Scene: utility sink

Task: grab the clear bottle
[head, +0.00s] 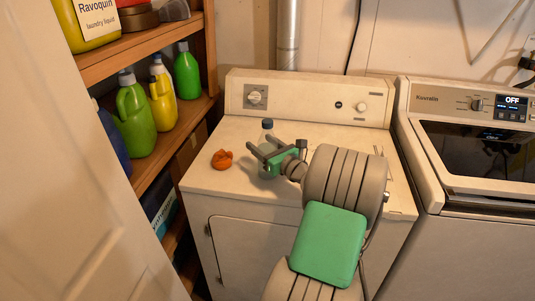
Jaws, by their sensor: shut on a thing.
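The clear bottle (267,132) with a dark blue cap stands upright on top of the white dryer (215,178), left of its middle. My gripper (262,153) reaches in from the right and is shut on the bottle, with one finger on each side of its body. The bottle's lower part is partly hidden behind the fingers and the green part of my gripper. I cannot tell whether its base touches the dryer top.
A crumpled orange cloth-like thing (222,159) lies just left of the bottle. A control panel (310,102) rises behind. A washer (480,165) stands at the right. Wooden shelves (200,108) with several jugs and a pale door (70,190) are at the left.

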